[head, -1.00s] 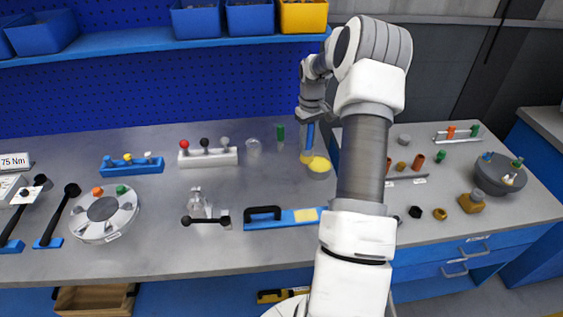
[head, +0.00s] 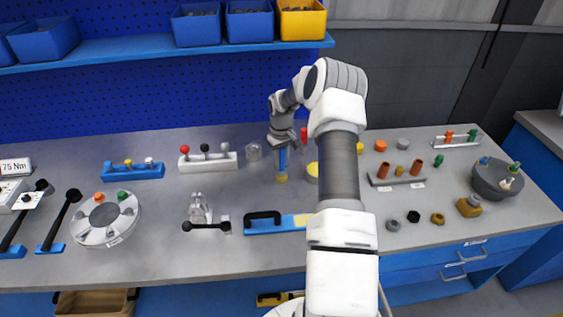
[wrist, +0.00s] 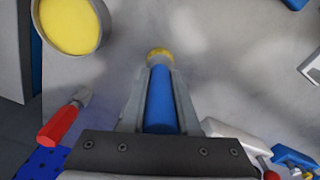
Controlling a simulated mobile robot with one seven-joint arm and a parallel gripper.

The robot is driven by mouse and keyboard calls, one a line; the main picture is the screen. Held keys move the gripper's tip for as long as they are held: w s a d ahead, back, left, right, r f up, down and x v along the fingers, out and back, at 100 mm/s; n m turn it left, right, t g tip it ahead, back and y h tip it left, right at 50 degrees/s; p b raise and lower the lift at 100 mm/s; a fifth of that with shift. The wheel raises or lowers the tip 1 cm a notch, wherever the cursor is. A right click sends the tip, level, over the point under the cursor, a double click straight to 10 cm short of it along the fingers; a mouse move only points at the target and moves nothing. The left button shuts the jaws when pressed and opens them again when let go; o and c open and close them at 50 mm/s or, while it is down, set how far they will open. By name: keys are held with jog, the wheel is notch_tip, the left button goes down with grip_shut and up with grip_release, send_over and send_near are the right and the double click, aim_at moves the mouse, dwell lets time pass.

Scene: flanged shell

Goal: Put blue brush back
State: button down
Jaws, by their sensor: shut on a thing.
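The blue brush (head: 282,162) hangs upright from my gripper (head: 282,149), with its yellow tip pointing down toward the bench. In the wrist view my gripper (wrist: 160,78) is shut on the blue handle (wrist: 160,105), a finger on each side, and the yellow tip (wrist: 158,54) shows beyond the fingers. I cannot tell if the tip touches the bench. A round grey pot with a yellow inside (head: 312,170) stands just right of the brush, partly hidden by my arm. It also shows at the wrist view's upper left (wrist: 68,22), apart from the brush.
A red-handled tool (wrist: 62,122) stands near my gripper. A black-handled blue tool (head: 265,223) lies in front. Bare bench lies between these.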

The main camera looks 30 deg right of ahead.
jog(key=shift+f, duration=0.2)
jog(key=c, duration=0.6)
grip_release()
jog(key=shift+c, duration=0.2)
jog(key=shift+r, duration=0.1)
notch_tip(320, 180, up, 11)
jog(key=shift+f+b, duration=0.1)
jog(key=shift+b, duration=0.45)
jog(key=shift+r, duration=0.75)
